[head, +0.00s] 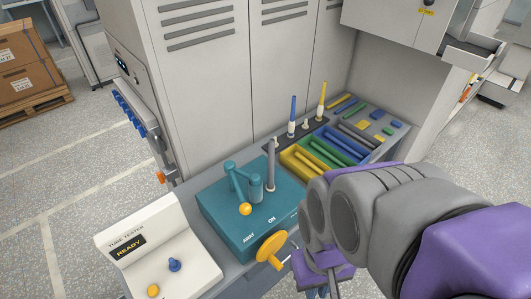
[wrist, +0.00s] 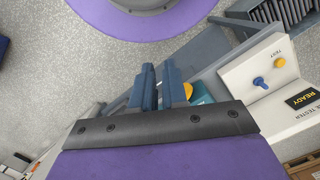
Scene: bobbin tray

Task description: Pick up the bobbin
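Which item is the bobbin is not certain. Upright tubes on white bases stand at the back of the bench: a blue one (head: 292,112) and a yellow one (head: 321,97). A grey tube (head: 270,166) stands upright at the teal machine (head: 238,222). Several more coloured tubes lie in a divided tray (head: 288,158). My gripper (wrist: 161,82) shows in the wrist view with a gap between its two dark blue fingers and nothing seen held. In the head view it is low and partly hidden, in front of the bench, apart from the tubes.
A yellow handwheel (head: 271,249) sticks out from the teal machine. A white tube tester (head: 158,252) reading READY stands at its left. Tall grey cabinets (head: 215,85) close off the back. The floor at left is clear, with boxes (head: 28,58) on a pallet beyond.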

